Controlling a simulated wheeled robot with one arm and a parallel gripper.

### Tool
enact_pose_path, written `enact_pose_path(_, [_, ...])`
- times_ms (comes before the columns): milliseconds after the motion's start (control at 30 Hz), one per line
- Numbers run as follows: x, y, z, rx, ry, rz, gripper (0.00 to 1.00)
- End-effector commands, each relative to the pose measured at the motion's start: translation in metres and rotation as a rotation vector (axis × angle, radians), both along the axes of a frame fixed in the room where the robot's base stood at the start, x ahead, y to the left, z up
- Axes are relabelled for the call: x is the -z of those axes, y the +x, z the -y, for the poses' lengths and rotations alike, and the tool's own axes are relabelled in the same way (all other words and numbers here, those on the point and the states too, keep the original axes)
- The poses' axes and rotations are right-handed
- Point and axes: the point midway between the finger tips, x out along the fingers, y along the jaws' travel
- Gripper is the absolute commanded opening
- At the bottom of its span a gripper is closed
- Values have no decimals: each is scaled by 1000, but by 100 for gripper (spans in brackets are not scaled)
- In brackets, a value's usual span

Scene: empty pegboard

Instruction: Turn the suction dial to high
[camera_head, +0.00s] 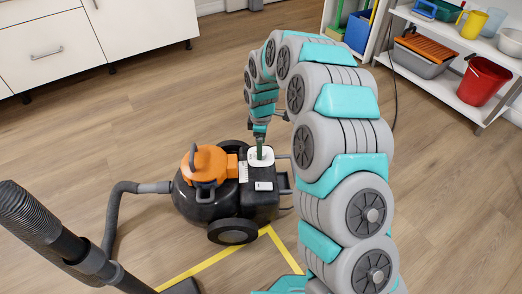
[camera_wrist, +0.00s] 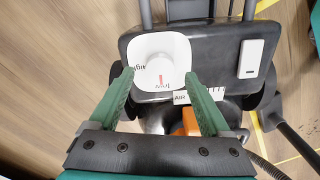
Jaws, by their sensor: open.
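The suction dial (camera_wrist: 158,66) is a round white knob on a white rounded plate, set in the black top of the vacuum cleaner (camera_head: 236,209). My gripper (camera_wrist: 160,74) is open, with one green fingertip on either side of the knob. I cannot tell whether the tips touch it. In the head view my gripper (camera_head: 260,147) comes down over the white plate, and the knob is mostly hidden.
A white rocker switch (camera_wrist: 250,58) sits right of the dial. The vacuum has an orange top (camera_head: 208,164) and a grey hose (camera_head: 122,203). White cabinets (camera_head: 60,45) and a shelf with a red bucket (camera_head: 484,80) stand behind.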

Motion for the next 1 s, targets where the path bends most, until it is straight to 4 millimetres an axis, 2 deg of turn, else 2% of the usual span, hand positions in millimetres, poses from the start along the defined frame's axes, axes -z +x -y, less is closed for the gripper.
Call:
enact_pose_path(33, [9,0,0,0,0,-1,82])
enact_pose_path(133, [19,0,0,0,0,-1,82])
enact_pose_path(433, [22,0,0,0,-1,0,82])
enact_pose_path(1000, [22,0,0,0,-1,0,17])
